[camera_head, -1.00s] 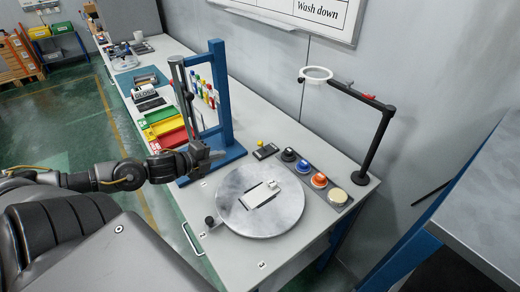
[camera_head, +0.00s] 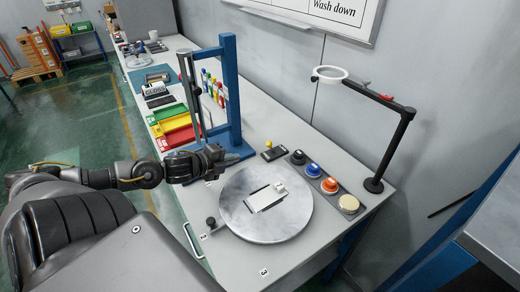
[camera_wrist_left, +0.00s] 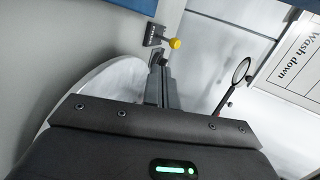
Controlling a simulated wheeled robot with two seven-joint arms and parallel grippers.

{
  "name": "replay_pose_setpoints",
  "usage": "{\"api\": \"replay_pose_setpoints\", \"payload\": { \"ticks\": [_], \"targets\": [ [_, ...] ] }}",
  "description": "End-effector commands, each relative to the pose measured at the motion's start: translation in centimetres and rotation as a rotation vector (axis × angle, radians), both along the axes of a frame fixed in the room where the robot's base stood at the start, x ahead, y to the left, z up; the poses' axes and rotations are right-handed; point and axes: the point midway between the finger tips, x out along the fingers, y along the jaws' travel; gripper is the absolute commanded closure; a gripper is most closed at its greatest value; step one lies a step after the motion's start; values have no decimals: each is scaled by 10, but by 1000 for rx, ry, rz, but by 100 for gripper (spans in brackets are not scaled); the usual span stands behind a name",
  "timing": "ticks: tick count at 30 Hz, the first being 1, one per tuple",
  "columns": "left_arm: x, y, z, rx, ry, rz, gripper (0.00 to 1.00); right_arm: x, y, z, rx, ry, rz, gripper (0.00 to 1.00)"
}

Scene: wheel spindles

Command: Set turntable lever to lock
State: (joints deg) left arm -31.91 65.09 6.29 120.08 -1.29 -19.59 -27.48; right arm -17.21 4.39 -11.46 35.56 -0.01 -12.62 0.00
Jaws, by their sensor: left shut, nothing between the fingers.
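The round grey turntable (camera_head: 238,220) lies on the bench with a pale block (camera_head: 268,196) on it. A small lever with a yellow knob (camera_head: 268,143) stands on a dark plate (camera_head: 273,154) behind the turntable. It also shows in the left wrist view (camera_wrist_left: 175,43), just beyond the fingertips. A black knob (camera_head: 210,222) sits at the turntable's left edge; I cannot tell what it works. My left gripper (camera_head: 219,153) is shut and empty, left of the yellow-knobbed lever, apart from it in the head view. Its fingers also show in the wrist view (camera_wrist_left: 162,62).
A blue upright stand (camera_head: 231,95) rises close behind my left gripper. A row of coloured round pots (camera_head: 314,170) lies right of the lever. A black arm with a white ring (camera_head: 330,73) overhangs the right side. Coloured bins (camera_head: 174,122) stand farther left.

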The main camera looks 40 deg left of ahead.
Motion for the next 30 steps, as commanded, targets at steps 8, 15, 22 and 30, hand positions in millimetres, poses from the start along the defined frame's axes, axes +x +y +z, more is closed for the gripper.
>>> {"api": "replay_pose_setpoints", "payload": {
  "ticks": [8,15,22,30],
  "targets": [
    [32,-4,-11,-3,-5,3,100,0,-2,2,-2,0,1,64],
    [66,-10,-23,-4,-4,2,100,0,-4,10,-4,0,2,64],
    [100,-14,-27,-1,-4,0,100,0,-5,23,-5,0,2,64],
    [119,-17,-27,1,-1,0,100,0,-5,31,-5,0,2,64]
  ]
}}
